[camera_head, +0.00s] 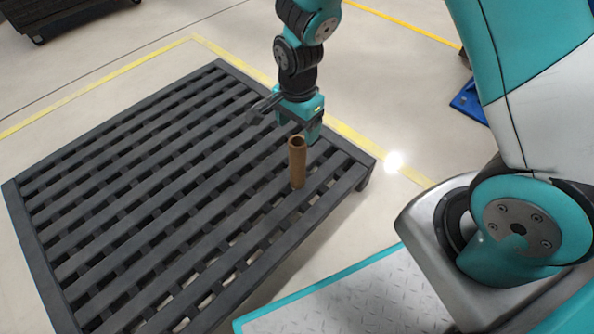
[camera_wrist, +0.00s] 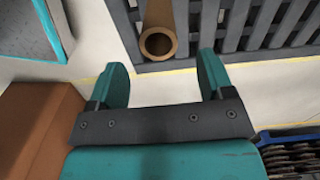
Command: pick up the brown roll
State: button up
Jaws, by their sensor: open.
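The brown roll (camera_head: 297,164) is a hollow tube standing upright on the dark slatted pallet (camera_head: 150,185), near the pallet's right corner. In the wrist view the roll (camera_wrist: 158,42) shows its open round end, a little beyond the fingertips and roughly midway between them. My gripper (camera_head: 300,128) is at the height of the roll's top, just behind it in the head view. In the wrist view my gripper (camera_wrist: 161,76) has its two teal fingers wide apart with nothing between them. The roll's lower end is out of the wrist view.
Yellow lines (camera_head: 95,85) mark the pale floor around the pallet. A blue object (camera_head: 468,102) lies at the right. In the wrist view a brown box (camera_wrist: 35,130) is at the left and a blue crate (camera_wrist: 290,138) of dark items at the right. The pallet top is otherwise bare.

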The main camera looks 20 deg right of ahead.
aim_at(298, 142)
jog(key=shift+s+f+b, duration=0.15)
jog(key=shift+f+b, duration=2.25)
jog(key=shift+f, duration=0.8)
jog(key=shift+r, duration=0.1)
jog(key=c, duration=1.2)
